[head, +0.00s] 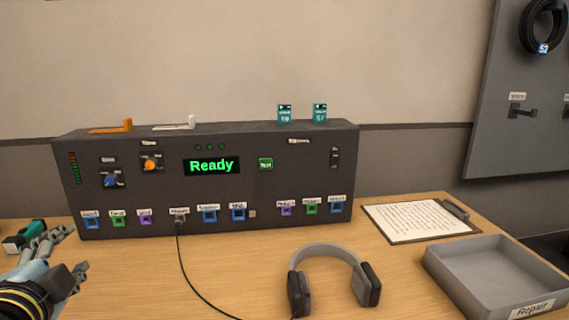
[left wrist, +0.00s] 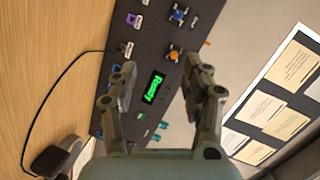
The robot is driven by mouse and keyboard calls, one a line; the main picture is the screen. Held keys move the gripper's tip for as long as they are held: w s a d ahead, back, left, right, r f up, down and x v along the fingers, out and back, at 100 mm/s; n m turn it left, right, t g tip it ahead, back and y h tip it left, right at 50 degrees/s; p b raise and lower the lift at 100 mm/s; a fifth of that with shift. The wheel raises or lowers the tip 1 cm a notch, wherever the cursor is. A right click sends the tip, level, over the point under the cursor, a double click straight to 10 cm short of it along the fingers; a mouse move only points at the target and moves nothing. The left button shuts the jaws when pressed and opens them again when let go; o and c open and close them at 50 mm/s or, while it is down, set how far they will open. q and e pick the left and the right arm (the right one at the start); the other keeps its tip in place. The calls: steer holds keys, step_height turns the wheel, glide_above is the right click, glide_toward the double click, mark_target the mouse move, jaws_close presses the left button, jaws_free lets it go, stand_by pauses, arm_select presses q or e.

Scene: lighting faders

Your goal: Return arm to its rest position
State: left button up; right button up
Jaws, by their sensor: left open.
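My left gripper (head: 62,255) is at the lower left of the head view, over the table in front of the left end of the dark console (head: 220,225). Its fingers are apart with nothing between them. In the left wrist view the open fingers (left wrist: 163,95) frame the console's green "Ready" display (left wrist: 155,88), with a clear gap to the panel. My right gripper is not in view.
A black cable (head: 192,275) runs from a front socket across the table. Headphones (head: 333,278), a clipboard (head: 420,220) and a grey "Repair" tray (head: 480,275) lie to the right. A green-and-white object (head: 25,236) is behind my left gripper. The table's middle front is mostly clear.

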arm_select(q)
steer(key=s+d+f+n+g+h, duration=0.2)
steer(key=s+d+f+n+g, duration=0.15)
steer(key=s, duration=0.35)
steer(key=s+d+f+n+g+h, duration=0.2)
steer(key=s+d+g, duration=0.15)
steer(key=s, duration=0.25)
steer(key=s+d+f+n+g+h, duration=0.2)
steer(key=s+f+n+g, duration=0.15)
steer(key=s, duration=0.35)
step_height(320, 180, down, 29)
steer(key=s+a+g+b, duration=0.2)
steer(key=a, duration=0.1)
steer(key=s+f+b, duration=0.2)
steer(key=s+f, duration=1.5)
steer(key=s, duration=0.1)
steer(key=shift+a+f+g, duration=0.25)
steer(key=shift+a+g, duration=0.1)
steer(key=shift+g, duration=0.1)
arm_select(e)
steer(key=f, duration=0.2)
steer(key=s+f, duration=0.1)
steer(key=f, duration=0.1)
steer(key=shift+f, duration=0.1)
